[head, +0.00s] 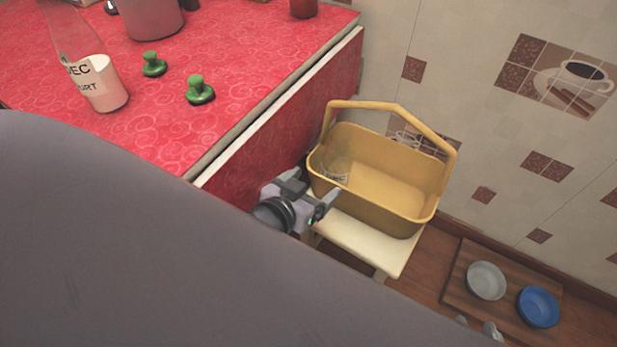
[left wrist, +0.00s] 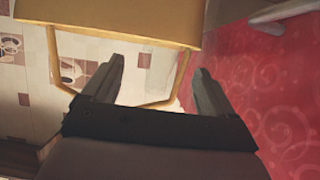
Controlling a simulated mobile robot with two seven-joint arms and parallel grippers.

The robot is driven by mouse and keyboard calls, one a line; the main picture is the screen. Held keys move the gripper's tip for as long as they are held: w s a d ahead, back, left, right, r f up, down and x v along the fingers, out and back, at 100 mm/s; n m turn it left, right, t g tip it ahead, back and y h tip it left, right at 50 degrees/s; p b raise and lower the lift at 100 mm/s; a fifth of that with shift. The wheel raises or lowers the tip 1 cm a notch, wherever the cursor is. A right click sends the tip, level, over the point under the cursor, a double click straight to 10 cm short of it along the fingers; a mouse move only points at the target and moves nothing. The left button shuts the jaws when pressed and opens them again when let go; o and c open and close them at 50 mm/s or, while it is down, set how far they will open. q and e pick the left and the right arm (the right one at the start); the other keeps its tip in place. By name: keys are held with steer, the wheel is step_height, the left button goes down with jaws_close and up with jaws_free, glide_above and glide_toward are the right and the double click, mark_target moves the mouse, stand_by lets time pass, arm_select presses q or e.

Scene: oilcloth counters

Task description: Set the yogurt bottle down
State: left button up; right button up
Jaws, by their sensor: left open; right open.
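The yogurt bottle (head: 100,82), clear-necked with a white body and dark lettering, stands on the red-patterned counter (head: 140,130) at the left of the head view. My left gripper (head: 320,193) is open, beside the near left side of a yellow basket, well apart from the bottle. In the left wrist view its two fingers (left wrist: 158,82) are spread with nothing between them. The tips of my right gripper (head: 478,328) show at the bottom edge of the head view, open and apart from everything on the counter.
The yellow basket (head: 385,165), handle raised, sits on a cream stool (head: 365,243) and holds a clear glass-like item (head: 335,170). Grey (head: 486,280) and blue (head: 538,306) bowls lie low right.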

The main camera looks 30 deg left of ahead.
arm_select(q)
steer(key=s+d+f+m+g+h, duration=0.2)
steer(key=s+d+f, duration=0.1)
steer(key=s, duration=0.6)
steer(key=shift+s+f+h, duration=0.35)
steer(key=shift+f+h, duration=0.05)
steer(key=shift+f, duration=0.45)
arm_select(e)
steer(key=shift+a, duration=0.1)
arm_select(q)
steer(key=s+a+r+p, duration=0.1)
steer(key=r+p, duration=0.6)
steer(key=p, duration=0.3)
steer(key=s+a+r+y+p, duration=0.1)
steer(key=a+r+p, duration=0.1)
steer(key=r+p, duration=0.6)
steer(key=p, duration=0.3)
steer(key=shift+a+g, duration=0.3)
steer(key=shift+c, duration=0.3)
arm_select(e)
steer(key=s+d+r+h, duration=0.1)
steer(key=s+d+r, duration=0.1)
steer(key=r, duration=1.2)
steer(key=shift+d+r+g, duration=0.3)
steer(key=shift+d+r, duration=0.1)
steer(key=shift+d, duration=0.3)
